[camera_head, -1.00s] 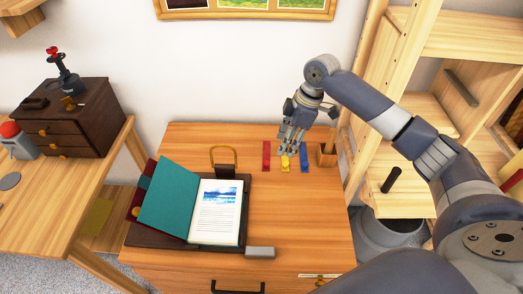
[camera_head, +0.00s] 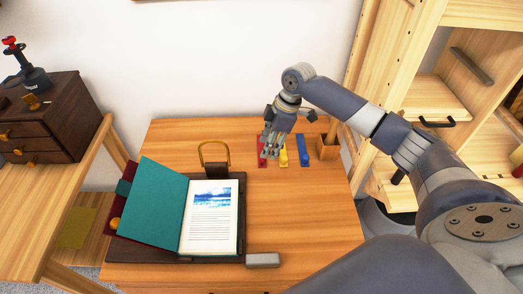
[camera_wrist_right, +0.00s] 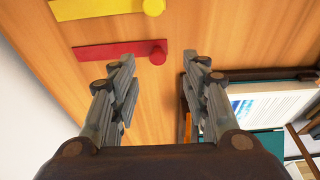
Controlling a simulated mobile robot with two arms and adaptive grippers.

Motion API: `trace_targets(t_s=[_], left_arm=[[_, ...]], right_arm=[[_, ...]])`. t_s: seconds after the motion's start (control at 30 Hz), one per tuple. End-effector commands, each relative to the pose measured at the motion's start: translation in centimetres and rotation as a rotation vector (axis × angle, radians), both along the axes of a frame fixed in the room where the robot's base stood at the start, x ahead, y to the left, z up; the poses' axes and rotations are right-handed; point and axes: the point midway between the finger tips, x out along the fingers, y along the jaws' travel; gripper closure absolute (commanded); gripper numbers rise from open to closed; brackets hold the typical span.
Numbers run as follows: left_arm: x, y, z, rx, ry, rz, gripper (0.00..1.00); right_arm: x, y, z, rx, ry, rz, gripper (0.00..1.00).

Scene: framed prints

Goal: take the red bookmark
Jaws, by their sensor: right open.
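The red bookmark (camera_head: 262,158) lies flat on the wooden desk (camera_head: 300,210), left of the yellow bookmark (camera_head: 283,156) and the blue bookmark (camera_head: 303,150). In the head view my right gripper (camera_head: 268,152) is over the red bookmark and partly covers it. In the right wrist view the red bookmark (camera_wrist_right: 120,50), with a round knob at its right end, lies beyond the open, empty fingers of the gripper (camera_wrist_right: 165,75). The yellow bookmark (camera_wrist_right: 105,8) is at the top edge there. My left gripper is not in view.
An open book (camera_head: 210,215) with a teal cover lies on a dark stand to the left. A grey block (camera_head: 263,260) sits at the desk's front. A wooden holder (camera_head: 328,149) stands right of the bookmarks. The desk's front right is clear.

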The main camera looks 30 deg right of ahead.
Motion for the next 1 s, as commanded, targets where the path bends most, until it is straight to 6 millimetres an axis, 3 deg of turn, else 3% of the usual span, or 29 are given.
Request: trace_targets(t_s=[0.5,0.77,0.93,1.0], left_arm=[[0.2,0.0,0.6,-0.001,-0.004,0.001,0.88],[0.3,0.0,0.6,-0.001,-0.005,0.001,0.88],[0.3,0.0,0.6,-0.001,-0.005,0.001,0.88],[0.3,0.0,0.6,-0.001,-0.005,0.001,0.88]], right_arm=[[0.9,1.5,-5.5,-0.001,0.000,0.000,0.57],[1.0,1.5,-5.7,-0.001,-0.001,0.001,0.57],[1.0,1.5,-5.7,-0.001,0.000,0.000,0.96],[1.0,1.5,-5.7,-0.001,-0.001,0.001,1.00]])
